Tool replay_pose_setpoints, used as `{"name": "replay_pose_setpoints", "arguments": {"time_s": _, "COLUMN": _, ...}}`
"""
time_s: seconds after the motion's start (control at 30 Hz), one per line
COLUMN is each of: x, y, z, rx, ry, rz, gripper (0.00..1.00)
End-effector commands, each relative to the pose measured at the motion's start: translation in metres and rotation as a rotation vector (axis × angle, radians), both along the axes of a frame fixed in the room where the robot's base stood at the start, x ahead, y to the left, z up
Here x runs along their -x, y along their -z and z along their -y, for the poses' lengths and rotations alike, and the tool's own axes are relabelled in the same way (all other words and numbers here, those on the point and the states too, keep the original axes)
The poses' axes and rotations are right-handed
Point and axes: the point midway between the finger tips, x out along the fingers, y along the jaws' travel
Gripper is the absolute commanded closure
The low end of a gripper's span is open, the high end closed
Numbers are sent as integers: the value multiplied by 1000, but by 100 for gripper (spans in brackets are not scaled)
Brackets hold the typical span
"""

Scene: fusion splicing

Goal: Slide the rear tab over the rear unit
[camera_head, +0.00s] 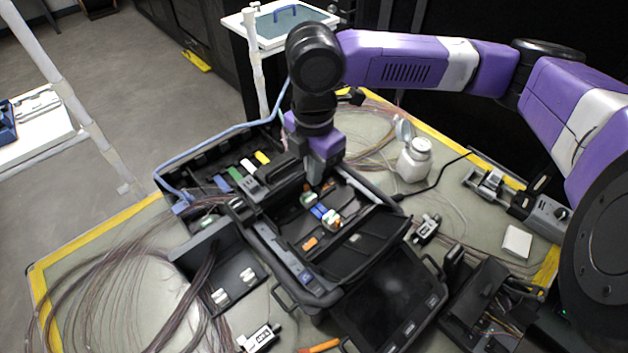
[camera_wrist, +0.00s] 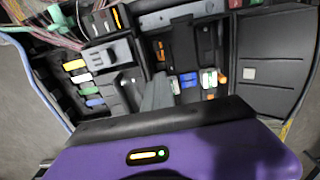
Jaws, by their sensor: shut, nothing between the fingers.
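The open fusion splicer (camera_head: 360,232) stands in the middle of the table. Its rear unit (camera_head: 308,199), a small block with white and green parts, lies just below my gripper (camera_head: 318,182). A similar unit (camera_head: 332,219) sits nearer, with blue pieces (camera_head: 319,211) between the two. In the wrist view the nearer unit (camera_wrist: 208,78) and the blue pieces (camera_wrist: 188,80) show right of my fingers (camera_wrist: 160,92). My gripper is shut and empty, pointing down at the rear unit. The fingers partly cover that area, so I cannot make out the rear tab or whether fingertips touch anything.
An open case (camera_head: 196,150) with coloured pieces lies left of the splicer. A white bottle (camera_head: 414,160) stands to its right. Loose fibres (camera_head: 110,270) cover the near left of the table. The splicer's carrying handle (camera_head: 262,240) rises close to my gripper.

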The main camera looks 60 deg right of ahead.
Motion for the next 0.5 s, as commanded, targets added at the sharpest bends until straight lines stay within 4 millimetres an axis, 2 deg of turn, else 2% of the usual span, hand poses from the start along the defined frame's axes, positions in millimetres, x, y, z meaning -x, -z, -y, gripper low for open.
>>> {"name": "replay_pose_setpoints", "arguments": {"time_s": 0.03, "x": 2, "y": 9, "z": -13, "rx": -26, "ry": -18, "rz": -11, "gripper": 100}}
{"name": "replay_pose_setpoints", "arguments": {"time_s": 0.5, "x": 0, "y": 9, "z": -19, "rx": -25, "ry": -19, "rz": -11, "gripper": 100}}
